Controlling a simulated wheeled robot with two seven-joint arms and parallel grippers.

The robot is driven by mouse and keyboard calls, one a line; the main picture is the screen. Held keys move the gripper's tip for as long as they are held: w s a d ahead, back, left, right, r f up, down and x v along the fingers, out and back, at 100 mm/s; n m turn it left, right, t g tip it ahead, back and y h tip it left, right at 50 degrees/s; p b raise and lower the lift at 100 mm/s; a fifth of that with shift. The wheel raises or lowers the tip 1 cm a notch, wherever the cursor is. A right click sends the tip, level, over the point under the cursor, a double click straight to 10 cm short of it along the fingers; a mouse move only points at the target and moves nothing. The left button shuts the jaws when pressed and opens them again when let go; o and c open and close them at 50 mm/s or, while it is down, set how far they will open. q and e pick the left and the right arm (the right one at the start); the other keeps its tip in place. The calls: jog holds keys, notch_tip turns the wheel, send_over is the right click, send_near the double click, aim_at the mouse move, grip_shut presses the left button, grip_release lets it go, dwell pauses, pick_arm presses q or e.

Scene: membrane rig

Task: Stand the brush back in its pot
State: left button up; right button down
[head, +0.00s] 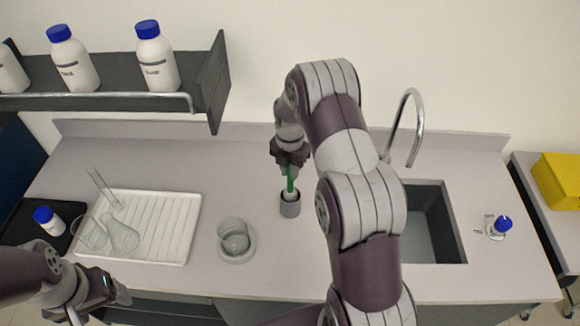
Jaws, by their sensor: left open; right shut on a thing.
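The brush (290,187) has a green handle and a pale lower part. My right gripper (289,168) is shut on the top of its handle. The brush is upright, with its lower end at the mouth of the grey pot (290,209). The pot stands on the worktop left of the sink. How deep the brush sits in the pot is hard to tell. My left gripper (122,294) is open and empty at the lower left, near the worktop's front edge, away from the brush and pot.
A glass vessel (235,242) stands left of the pot. A white draining tray (175,240) holds glassware further left. A sink (432,225) with a tall tap (416,130) is at the right, beside a blue-capped bottle (500,226). A shelf (110,102) with bottles is above.

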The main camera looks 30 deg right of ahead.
jog(key=shift+s+r, duration=0.1)
jog(key=shift+s, duration=0.05)
jog(key=c, duration=1)
grip_release()
jog(key=shift+o, duration=0.2)
jog(key=r+b, duration=0.1)
jog(key=r, duration=0.1)
jog(key=r+b, duration=0.2)
jog(key=r, duration=0.1)
jog(key=shift+w+r, duration=0.2)
jog(key=shift+r, duration=0.1)
notch_tip(320, 180, up, 5)
jog(key=shift+r+p, duration=0.1)
jog(key=shift+p, duration=0.5)
jog(key=shift+s+r+p, duration=0.1)
jog(key=shift+r+p, duration=0.85)
jog(key=shift+p, duration=0.1)
jog(key=shift+f, duration=0.1)
